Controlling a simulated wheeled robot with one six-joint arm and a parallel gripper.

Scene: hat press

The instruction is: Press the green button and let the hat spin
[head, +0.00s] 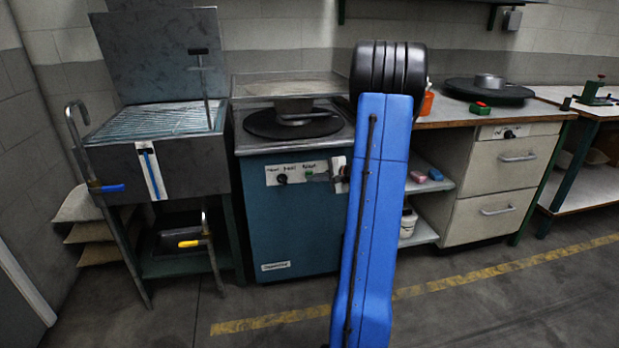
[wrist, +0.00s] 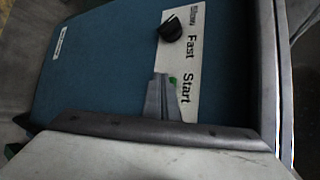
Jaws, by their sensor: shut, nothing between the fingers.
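The teal machine (head: 285,230) stands left of my blue arm. Its white panel (head: 272,178) carries a black knob (head: 282,179) and a small green button (head: 309,174). On its top lies a dark round disc like a hat brim (head: 262,124) with a grey round middle, under a raised plate. My gripper (head: 322,177) is shut and empty, pointing left at the panel close to the green button. In the wrist view the gripper tip (wrist: 161,90) overlaps the Start end of the panel, and the green button (wrist: 172,80) is partly hidden behind it. Contact cannot be told.
A sink (head: 170,160) with pipes stands at left. At right, a counter with drawers (head: 500,175) holds another dark disc (head: 505,95), a green-and-red button (head: 480,107) and an orange container (head: 427,103). The floor in front is clear, with a yellow line (head: 470,278).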

